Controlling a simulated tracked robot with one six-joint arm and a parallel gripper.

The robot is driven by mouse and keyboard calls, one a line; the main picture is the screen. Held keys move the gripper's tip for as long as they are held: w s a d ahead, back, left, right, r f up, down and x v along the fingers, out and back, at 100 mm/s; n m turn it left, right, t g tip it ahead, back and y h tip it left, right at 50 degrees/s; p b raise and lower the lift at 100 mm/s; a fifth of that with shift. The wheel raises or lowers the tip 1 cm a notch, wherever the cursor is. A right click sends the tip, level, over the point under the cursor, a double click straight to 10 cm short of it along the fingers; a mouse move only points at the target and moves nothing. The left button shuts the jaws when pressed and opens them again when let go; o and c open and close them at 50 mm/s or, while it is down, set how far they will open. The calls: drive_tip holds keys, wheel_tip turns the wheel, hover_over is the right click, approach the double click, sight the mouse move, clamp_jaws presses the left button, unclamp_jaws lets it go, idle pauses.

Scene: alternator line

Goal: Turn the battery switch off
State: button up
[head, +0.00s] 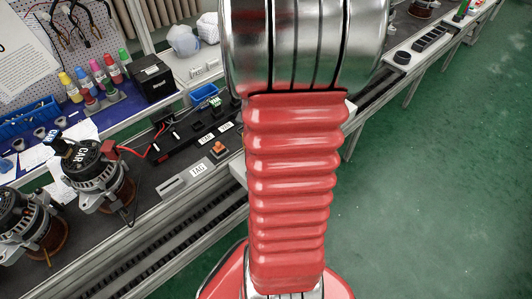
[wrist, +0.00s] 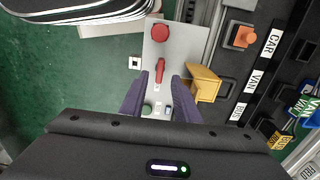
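In the wrist view a light grey panel (wrist: 185,48) carries a narrow red lever, which looks like the battery switch (wrist: 160,70). The lever lies lengthwise in the picture, pointing toward the red round button above it. My gripper (wrist: 160,76) is open, with one purple finger on each side of the lever's lower part. A gap shows between the lever and each fingertip, and I cannot tell how far above the panel the fingers are. The panel and the fingers are hidden behind my arm in the head view.
The panel also holds a red round button (wrist: 160,32), a green button (wrist: 147,108) and a small blue rocker (wrist: 168,111). A yellow part (wrist: 204,83) stands close to the right finger. An orange button (wrist: 242,37) sits farther right. Green floor (wrist: 90,80) lies left.

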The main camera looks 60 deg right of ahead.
drive_tip(key=shift+f, duration=2.2)
drive_tip(key=shift+c, duration=0.5)
clamp_jaws()
